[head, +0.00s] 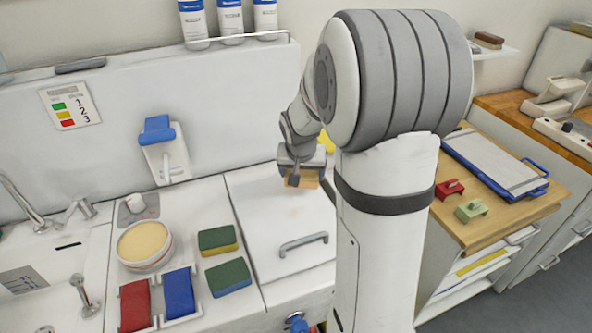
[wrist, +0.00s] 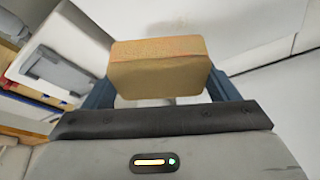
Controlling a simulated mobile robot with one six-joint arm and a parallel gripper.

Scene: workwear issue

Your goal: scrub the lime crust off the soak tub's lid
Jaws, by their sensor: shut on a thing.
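My gripper (head: 302,172) is shut on a tan, sponge-like block (head: 303,180). In the wrist view the block (wrist: 158,72) sits between the two blue-grey fingers. The soak tub's lid appears to be the white panel (head: 272,228) with a grey bar handle (head: 303,243), set in the counter. My gripper holds the block over the lid's back part; I cannot tell whether they touch. No lime crust can be made out on the visible part of the lid. My arm hides the lid's right side.
Further left are a round tub with a yellowish top (head: 144,244), a red cloth (head: 135,305) and a blue cloth (head: 179,293). Bottles (head: 231,20) stand on the back ledge. A wooden worktop (head: 520,205) is at right.

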